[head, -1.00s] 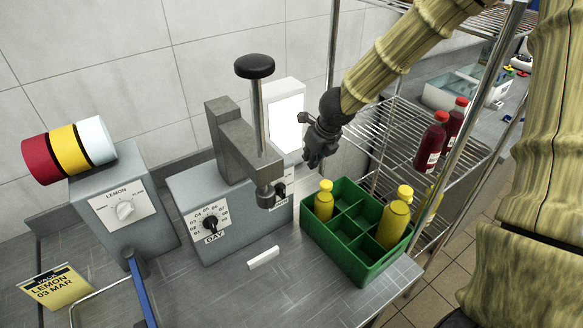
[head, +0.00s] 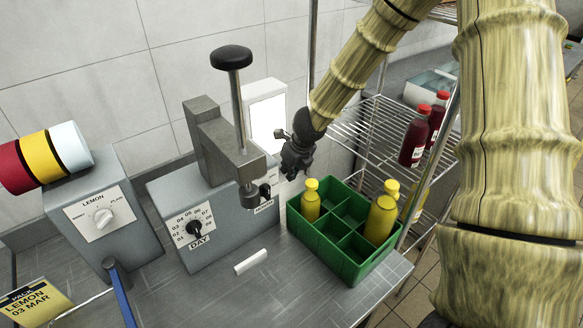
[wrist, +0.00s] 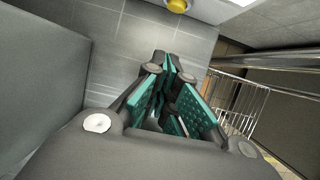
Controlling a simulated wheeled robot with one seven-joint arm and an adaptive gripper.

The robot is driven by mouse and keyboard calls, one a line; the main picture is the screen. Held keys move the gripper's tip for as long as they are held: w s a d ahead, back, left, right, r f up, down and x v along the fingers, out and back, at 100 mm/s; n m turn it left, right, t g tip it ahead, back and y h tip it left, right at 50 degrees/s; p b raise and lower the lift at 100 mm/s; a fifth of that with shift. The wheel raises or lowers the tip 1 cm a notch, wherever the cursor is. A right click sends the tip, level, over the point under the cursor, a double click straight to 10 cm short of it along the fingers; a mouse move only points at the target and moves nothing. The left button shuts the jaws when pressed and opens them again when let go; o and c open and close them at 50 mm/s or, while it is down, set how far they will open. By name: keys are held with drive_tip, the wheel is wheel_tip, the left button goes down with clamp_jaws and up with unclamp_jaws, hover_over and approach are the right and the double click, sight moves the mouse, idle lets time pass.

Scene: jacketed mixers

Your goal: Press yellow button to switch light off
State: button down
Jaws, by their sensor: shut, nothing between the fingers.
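A yellow round knob-like part (wrist: 177,5) shows at the top edge of the wrist view, cut off by the frame; I cannot tell for sure that it is the yellow button. No yellow button is clear in the head view. A bright white panel (head: 267,124) stands behind the grey press, lit. My gripper (head: 291,174) hangs right of this panel, above and behind the green crate. In the wrist view my gripper (wrist: 172,68) has its teal-padded fingers shut and empty, apart from the yellow part.
A green crate (head: 330,255) with yellow bottles stands below my gripper. The grey press (head: 215,150) with a DAY dial is left of it. A wire rack (head: 375,135) with red bottles (head: 415,142) is at right. A white bar (head: 249,262) lies on the counter.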

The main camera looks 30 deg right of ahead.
drive_tip(key=x, duration=0.3)
drive_tip(key=shift+b, duration=0.35)
drive_tip(key=shift+w+r+p, duration=0.35)
drive_tip(key=shift+p, duration=0.15)
drive_tip(key=shift+w+a+p, duration=0.25)
drive_tip(key=shift+w+p, duration=0.6)
drive_tip(key=shift+w, duration=0.4)
drive_tip(key=shift+w+f, duration=0.15)
drive_tip(key=shift+w, duration=0.2)
drive_tip(key=shift+w+p, duration=0.1)
drive_tip(key=shift+p, duration=0.25)
